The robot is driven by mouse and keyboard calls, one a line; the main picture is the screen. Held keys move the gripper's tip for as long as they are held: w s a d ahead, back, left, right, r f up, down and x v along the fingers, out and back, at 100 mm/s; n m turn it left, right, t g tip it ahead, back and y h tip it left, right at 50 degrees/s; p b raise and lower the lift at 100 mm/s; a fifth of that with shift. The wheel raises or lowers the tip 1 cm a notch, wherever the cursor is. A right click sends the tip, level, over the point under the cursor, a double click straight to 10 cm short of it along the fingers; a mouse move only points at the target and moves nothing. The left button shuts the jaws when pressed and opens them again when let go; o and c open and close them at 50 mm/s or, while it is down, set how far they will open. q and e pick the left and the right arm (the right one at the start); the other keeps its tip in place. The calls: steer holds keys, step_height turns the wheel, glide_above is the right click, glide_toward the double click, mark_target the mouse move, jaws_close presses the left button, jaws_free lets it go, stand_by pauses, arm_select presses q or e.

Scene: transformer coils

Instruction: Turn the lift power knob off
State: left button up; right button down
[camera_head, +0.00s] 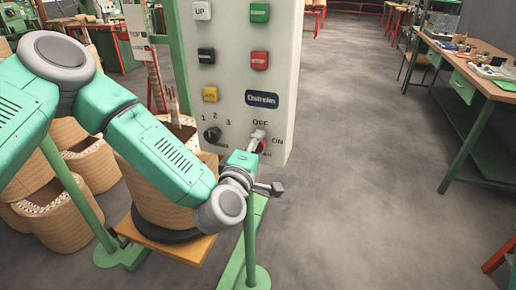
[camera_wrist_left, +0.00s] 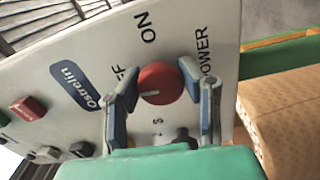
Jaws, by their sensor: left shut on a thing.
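The red power knob (camera_head: 262,146) is on the light grey control panel (camera_head: 228,80), beside the ON and OFF labels. In the wrist view the knob (camera_wrist_left: 160,83) sits between the two fingers of my left gripper (camera_wrist_left: 161,92), which is shut on it. A small white mark shows at the knob's lower left edge there, and one finger partly hides the OFF label. In the head view my left gripper (camera_head: 258,140) reaches the panel's lower right part and partly covers the knob. My right gripper is not in view.
The panel also has a black selector knob (camera_head: 212,134), a red STOP button (camera_head: 259,60), a green button (camera_head: 259,12) and a yellow button (camera_head: 210,94). Wound coils (camera_head: 160,195) stand below left. A workbench (camera_head: 470,65) is at right, with open floor between.

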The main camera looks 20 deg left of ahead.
arm_select(q)
steer(key=shift+f+n, duration=0.2)
steer(key=shift+n, duration=0.4)
steer(key=o, duration=1.2)
steer(key=shift+a, duration=0.1)
steer(key=s, duration=1.2)
steer(key=shift+a, duration=0.2)
